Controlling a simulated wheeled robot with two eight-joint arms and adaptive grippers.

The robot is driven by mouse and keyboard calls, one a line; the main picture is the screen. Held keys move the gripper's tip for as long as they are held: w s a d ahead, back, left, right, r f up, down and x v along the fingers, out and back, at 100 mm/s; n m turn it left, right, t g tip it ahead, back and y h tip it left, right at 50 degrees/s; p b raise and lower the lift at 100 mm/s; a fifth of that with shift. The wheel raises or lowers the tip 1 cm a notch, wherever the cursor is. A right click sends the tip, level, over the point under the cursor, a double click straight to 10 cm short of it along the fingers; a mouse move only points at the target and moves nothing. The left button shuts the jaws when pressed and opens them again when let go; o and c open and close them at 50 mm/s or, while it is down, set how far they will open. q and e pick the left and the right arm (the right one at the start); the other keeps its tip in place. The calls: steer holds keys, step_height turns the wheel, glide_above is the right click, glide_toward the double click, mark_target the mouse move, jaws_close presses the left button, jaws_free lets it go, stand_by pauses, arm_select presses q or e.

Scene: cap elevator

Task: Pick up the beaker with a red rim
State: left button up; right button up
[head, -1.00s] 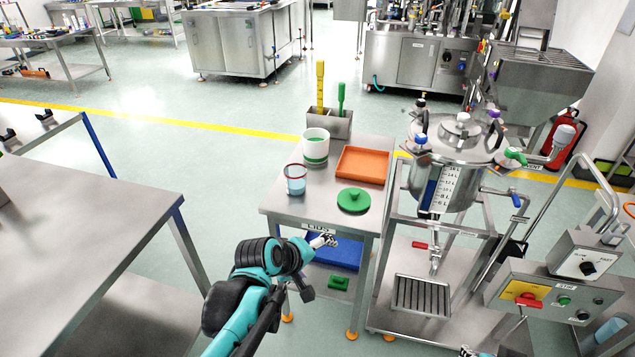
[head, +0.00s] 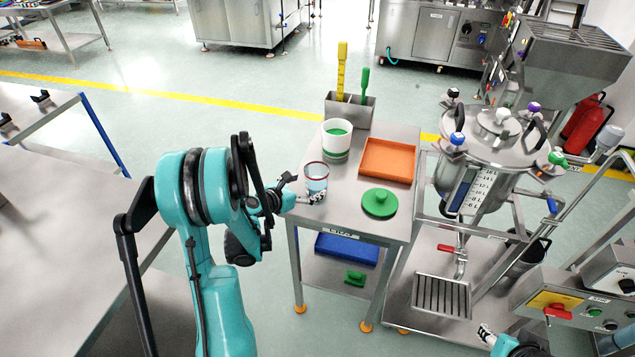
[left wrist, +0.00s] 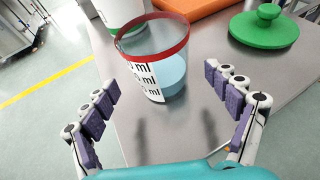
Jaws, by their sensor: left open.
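The beaker with a red rim (head: 317,178) stands upright near the left edge of the small steel table (head: 345,218). It is clear, with blue at its lower part. In the left wrist view the beaker (left wrist: 157,60) shows ml markings and stands ahead of my fingers, roughly between their lines. My left gripper (head: 302,189) is open and empty beside the beaker; in the left wrist view its fingers (left wrist: 170,103) are spread wide, with bare table between them. I cannot tell whether a finger touches the beaker. My right gripper (head: 485,333) shows small at the bottom; its jaw state is unclear.
A white cup with green (head: 337,140) stands just behind the beaker. An orange tray (head: 388,160) and a green lid (head: 379,203) lie to its right. A holder with yellow and green tools (head: 349,108) is at the back. A steel vessel (head: 490,165) stands right of the table.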

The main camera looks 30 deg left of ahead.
mark_target(325, 168)
arm_select(q)
steer(key=b+x, duration=0.1)
steer(key=x, duration=0.4)
steer(key=shift+b, duration=0.4)
steer(key=shift+r, duration=0.15)
steer(key=c, duration=1.4)
steer(key=shift+r+p, duration=0.35)
steer(key=shift+r, duration=0.1)
steer(key=r, duration=0.1)
steer(key=r+p, duration=0.2)
steer(key=r, duration=0.1)
steer(key=shift+w+d, duration=0.25)
steer(key=shift+d, duration=0.1)
steer(key=w+d+r+p, duration=0.3)
steer(key=w+d+r, duration=0.3)
steer(key=w+d, duration=0.1)
steer(key=shift+w+d, duration=0.15)
steer(key=shift+d, duration=0.4)
